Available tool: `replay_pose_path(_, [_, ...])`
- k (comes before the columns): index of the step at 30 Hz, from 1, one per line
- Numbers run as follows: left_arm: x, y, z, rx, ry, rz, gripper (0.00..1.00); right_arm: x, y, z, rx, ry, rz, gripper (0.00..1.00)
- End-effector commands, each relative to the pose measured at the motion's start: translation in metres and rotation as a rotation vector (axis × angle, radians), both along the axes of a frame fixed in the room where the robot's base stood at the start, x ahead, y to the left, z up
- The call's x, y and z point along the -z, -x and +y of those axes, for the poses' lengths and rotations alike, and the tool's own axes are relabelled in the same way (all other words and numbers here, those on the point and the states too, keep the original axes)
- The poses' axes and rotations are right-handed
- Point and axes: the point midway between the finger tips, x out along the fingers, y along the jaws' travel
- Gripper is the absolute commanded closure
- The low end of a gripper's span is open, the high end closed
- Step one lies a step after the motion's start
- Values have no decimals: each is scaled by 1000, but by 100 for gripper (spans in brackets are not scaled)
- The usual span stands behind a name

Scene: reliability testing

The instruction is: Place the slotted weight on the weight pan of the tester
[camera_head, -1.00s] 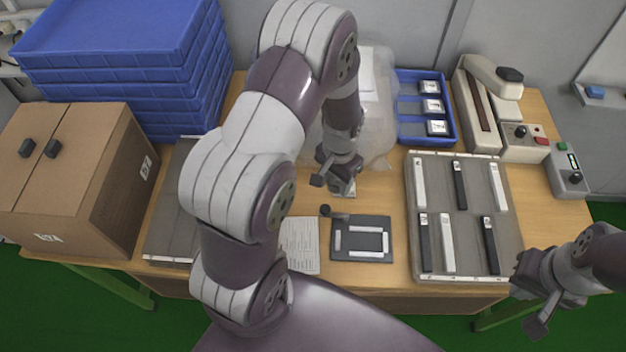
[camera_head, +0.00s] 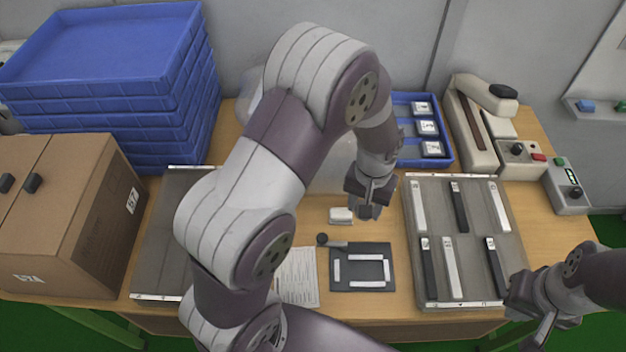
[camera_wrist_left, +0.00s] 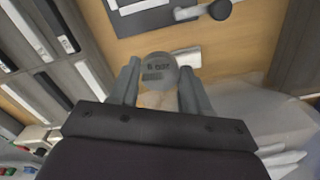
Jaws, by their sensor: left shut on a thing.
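My left gripper (camera_head: 370,208) is above the table, just right of a small white block (camera_head: 341,215). In the left wrist view its two fingers (camera_wrist_left: 160,78) are shut on a round grey disc with dark markings, the slotted weight (camera_wrist_left: 158,68). The weight cannot be made out in the head view. My right gripper (camera_head: 530,318) is at the lower right by the table's front edge, its fingers apart and empty. I cannot tell which part is the tester's weight pan; my left arm covers much of the table's middle.
A dark plate with white strips (camera_head: 361,284) lies in front of the left gripper. A grey tray of dark and white bars (camera_head: 480,215) is to its right. A blue bin (camera_head: 447,160) and a beige machine (camera_head: 468,110) stand behind. Blue crates (camera_head: 110,90) and a cardboard box (camera_head: 60,210) are left.

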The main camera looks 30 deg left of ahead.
Motion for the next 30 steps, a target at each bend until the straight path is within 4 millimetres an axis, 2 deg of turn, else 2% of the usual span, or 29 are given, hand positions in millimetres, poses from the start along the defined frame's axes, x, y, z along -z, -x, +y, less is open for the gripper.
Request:
replay_pose_path(2, [0, 13, 3, -77, -1, 1, 96, -1, 0, 0, 0, 0, -1, 100])
replay_pose_path(5, [8, 17, 16, -137, -1, 3, 96, -3, 0, 0, 0, 0, -1, 100])
replay_pose_path(12, [50, 22, 86, -146, -1, 3, 96, -10, 0, 0, 0, 0, -1, 100])
replay_pose_path(16, [65, 24, 109, -141, 0, 2, 96, -12, 0, 0, 0, 0, -1, 100])
replay_pose_path(20, [73, 24, 118, -137, 0, 0, 96, -13, 0, 0, 0, 0, -1, 100])
replay_pose_path(24, [98, 25, 119, -135, 0, 4, 96, -15, 0, 0, 0, 0, 0, 100])
replay_pose_path(27, [110, 25, 119, -135, 0, 2, 96, -16, 0, 0, 0, 0, 0, 100])
replay_pose_path(30, [112, 24, 119, -135, 0, -2, 96, -15, 0, 0, 0, 0, 0, 100])
